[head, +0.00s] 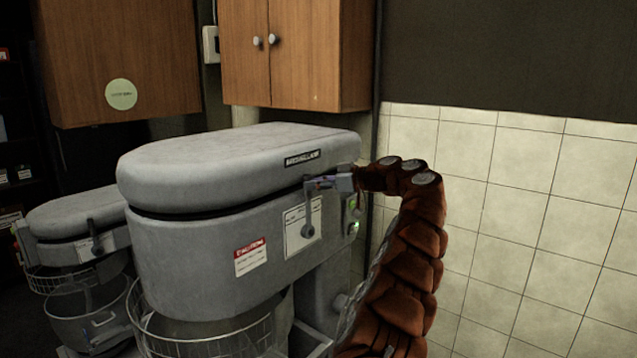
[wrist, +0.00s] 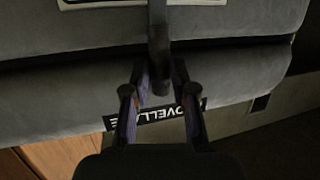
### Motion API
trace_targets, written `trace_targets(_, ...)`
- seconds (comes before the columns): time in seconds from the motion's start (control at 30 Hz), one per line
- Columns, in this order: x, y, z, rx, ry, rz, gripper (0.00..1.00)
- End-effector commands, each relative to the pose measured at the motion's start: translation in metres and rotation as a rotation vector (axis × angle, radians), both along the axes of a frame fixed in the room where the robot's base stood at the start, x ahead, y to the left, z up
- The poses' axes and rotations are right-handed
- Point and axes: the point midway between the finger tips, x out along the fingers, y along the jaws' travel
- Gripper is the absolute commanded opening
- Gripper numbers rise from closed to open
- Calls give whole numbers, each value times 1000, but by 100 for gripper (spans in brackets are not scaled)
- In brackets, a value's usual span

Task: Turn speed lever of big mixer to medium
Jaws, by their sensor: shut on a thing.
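The big mixer (head: 200,240) is a grey machine with a rounded lid, in the middle of the head view. Its dark speed lever (head: 307,208) stands on a white plate (head: 296,240) on the mixer's side, with its upper end at my gripper (head: 325,183). In the wrist view the lever (wrist: 159,40) runs down from the top edge, its rounded end between the two fingers of my gripper (wrist: 160,78). The fingers are shut on the lever near that end. The fingers hide part of the lever in the head view; the scale marks are too small to read.
A smaller mixer (head: 75,222) stands at the left. A green-lit switch (head: 352,228) sits right of the lever, near my arm. A wire guard (head: 170,335) rings the bowl area below. Wooden cabinets (head: 290,55) hang above, and a tiled wall (head: 540,220) stands at the right.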

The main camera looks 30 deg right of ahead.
Motion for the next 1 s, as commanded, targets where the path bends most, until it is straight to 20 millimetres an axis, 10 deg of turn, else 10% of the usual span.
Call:
trace_targets(0.3, 0, 0, 1, 1, -2, 0, 0)
trace_targets(0.33, 0, 0, 1, 1, -2, 0, 28)
trace_targets(0.57, 0, 0, 0, 1, -1, 0, 51)
trace_targets(1.0, -8, -6, 3, 1, -1, -2, 51)
